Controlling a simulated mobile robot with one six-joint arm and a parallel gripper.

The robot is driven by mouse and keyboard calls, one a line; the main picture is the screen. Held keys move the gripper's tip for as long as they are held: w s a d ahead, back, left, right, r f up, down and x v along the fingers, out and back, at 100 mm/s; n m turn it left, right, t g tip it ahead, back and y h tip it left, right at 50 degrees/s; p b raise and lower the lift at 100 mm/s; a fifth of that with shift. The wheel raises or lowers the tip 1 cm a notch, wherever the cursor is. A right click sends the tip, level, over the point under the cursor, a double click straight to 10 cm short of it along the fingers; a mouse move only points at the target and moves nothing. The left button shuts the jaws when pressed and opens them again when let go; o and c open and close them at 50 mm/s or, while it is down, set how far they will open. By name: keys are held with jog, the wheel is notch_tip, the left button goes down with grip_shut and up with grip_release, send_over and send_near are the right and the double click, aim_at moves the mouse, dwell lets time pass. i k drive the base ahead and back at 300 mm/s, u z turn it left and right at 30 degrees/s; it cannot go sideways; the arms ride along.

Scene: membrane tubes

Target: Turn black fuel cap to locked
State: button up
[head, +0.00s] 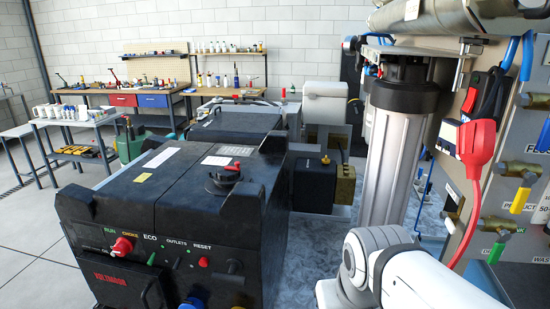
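The black fuel cap (224,181) sits on the top face of a black generator (165,195), toward its right side in the head view. A small red mark or part shows on the cap's upper right side. The cap is too small in view to tell whether it is locked. White links of my arm show at the lower right, apart from the generator. My gripper is out of view.
The generator's front panel has a red choke knob (122,246) and a red reset button (203,262). A tall grey filter housing (394,140) and a panel with a red plug (476,140) stand to the right. Space above the generator's top looks clear.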

aim_at(222, 177)
jog(key=z, duration=0.9)
jog(key=k, duration=1.25)
jog(key=u, duration=0.95)
jog(key=i, duration=1)
jog(key=z, duration=0.05)
